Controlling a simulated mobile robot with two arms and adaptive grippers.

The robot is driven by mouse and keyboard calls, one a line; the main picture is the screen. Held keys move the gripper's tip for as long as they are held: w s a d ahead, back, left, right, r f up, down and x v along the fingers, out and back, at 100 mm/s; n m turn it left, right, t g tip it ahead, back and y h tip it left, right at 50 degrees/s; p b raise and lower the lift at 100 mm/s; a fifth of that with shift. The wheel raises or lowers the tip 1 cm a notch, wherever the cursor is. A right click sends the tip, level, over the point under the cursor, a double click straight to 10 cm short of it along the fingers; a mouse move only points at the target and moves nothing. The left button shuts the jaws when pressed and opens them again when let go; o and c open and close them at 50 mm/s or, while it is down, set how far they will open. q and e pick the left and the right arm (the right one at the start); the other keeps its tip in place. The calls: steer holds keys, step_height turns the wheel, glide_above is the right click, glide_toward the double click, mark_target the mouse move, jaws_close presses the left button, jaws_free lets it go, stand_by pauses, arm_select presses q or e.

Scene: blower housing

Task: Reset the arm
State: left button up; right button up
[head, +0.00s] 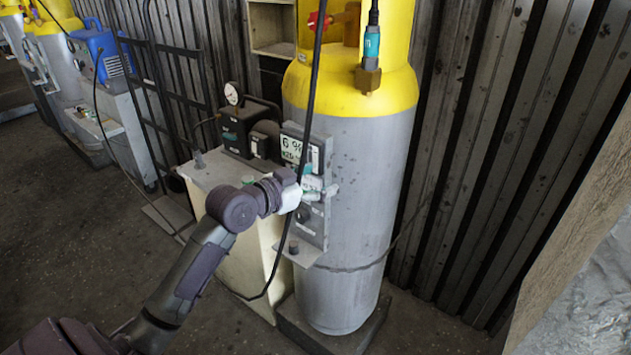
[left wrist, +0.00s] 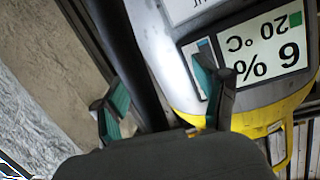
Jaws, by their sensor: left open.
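My left arm comes in from the lower left of the head view. Its left gripper (head: 318,187) is in front of the grey control panel (head: 311,228) on the large grey and yellow cylinder (head: 352,240). In the left wrist view the two teal-padded fingers of the left gripper (left wrist: 163,98) are apart. A black hose (left wrist: 138,70) passes through the picture between them, but I cannot tell its distance from them. The display (left wrist: 268,45) reads 6 % and 20 °C upside down, beside the right finger. The display (head: 292,148) is just above the gripper in the head view. My right gripper is not shown.
A cream cabinet (head: 247,250) with a dark gauge unit (head: 238,125) stands left of the cylinder. The black hose (head: 311,110) hangs down in front of the panel. A corrugated wall (head: 470,150) is behind. Floor (head: 70,240) is clear at left.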

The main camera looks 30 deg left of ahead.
arm_select(q)
steer(key=shift+f, duration=0.3)
steer(key=shift+s+d, duration=0.1)
steer(key=s+d+f+g+y, duration=0.1)
steer(key=s+d+f+g, duration=0.25)
steer(key=s+f, duration=0.35)
steer(key=s+d+f+g, duration=0.2)
steer(key=s+d+f, duration=0.25)
steer(key=f, duration=0.45)
steer(key=s+d+f+n+g+y, duration=0.1)
steer(key=s+d+f+g, duration=0.25)
steer(key=s, duration=0.65)
steer(key=s+d+f+n+g+y, duration=0.1)
steer(key=s+d+f+n+g, duration=0.15)
steer(key=s+f, duration=0.45)
steer(key=s+f+m+g, duration=0.1)
steer(key=s+f, duration=0.1)
steer(key=f, duration=1.1)
steer(key=s+f+g, duration=0.1)
steer(key=s+f, duration=0.2)
steer(key=f, duration=1)
steer(key=s+a+f, duration=0.3)
steer(key=s+f, duration=1)
steer(key=s, duration=0.2)
steer(key=shift+s+f+g+y, duration=0.25)
steer(key=shift+g+y, duration=0.05)
steer(key=shift+g, duration=0.05)
